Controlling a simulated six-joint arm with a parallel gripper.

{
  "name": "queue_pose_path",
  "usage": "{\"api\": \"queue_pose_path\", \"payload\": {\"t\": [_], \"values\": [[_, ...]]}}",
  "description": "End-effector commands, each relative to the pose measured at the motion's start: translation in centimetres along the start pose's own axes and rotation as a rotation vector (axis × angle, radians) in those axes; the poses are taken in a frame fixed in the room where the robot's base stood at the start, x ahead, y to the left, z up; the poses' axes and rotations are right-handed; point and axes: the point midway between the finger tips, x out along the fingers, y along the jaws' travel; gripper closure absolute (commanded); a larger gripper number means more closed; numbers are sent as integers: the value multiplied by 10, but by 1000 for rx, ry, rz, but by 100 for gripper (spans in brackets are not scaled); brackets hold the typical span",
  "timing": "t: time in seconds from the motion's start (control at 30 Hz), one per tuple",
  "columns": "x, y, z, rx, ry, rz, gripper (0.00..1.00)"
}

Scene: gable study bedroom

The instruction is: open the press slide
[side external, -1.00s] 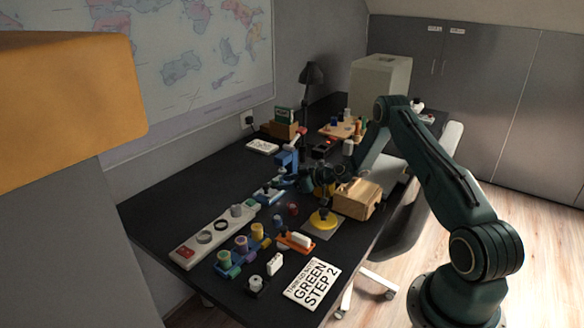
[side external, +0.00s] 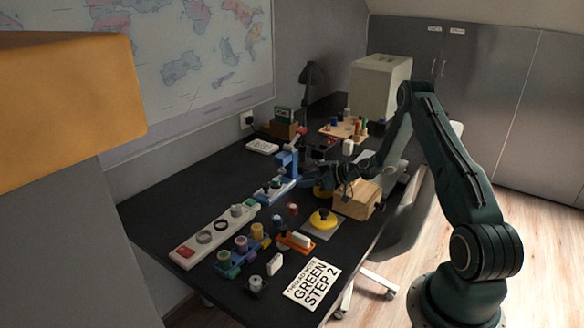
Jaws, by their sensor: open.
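A blue press (side external: 288,163) with an upright column and a long, low blue base stands mid-table. I take its slide to be part of the low base, but it is too small to tell how far it is open. My gripper (side external: 310,183) reaches in from the right, low over the table, just right of the press base. It is open, and I see nothing held in it. Its fingertips are small and dark against the table, so I cannot tell whether they touch the press.
A wooden box (side external: 357,199) stands close under my wrist.

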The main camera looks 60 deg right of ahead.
Motion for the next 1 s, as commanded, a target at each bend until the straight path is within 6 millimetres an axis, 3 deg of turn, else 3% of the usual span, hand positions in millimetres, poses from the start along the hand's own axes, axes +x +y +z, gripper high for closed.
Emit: {"api": "queue_pose_path", "payload": {"t": [0.37, 1.0], "values": [[0, 0, 0, 165, 0, 0, 53], [0, 0, 0, 994, 0, 0, 53]]}}
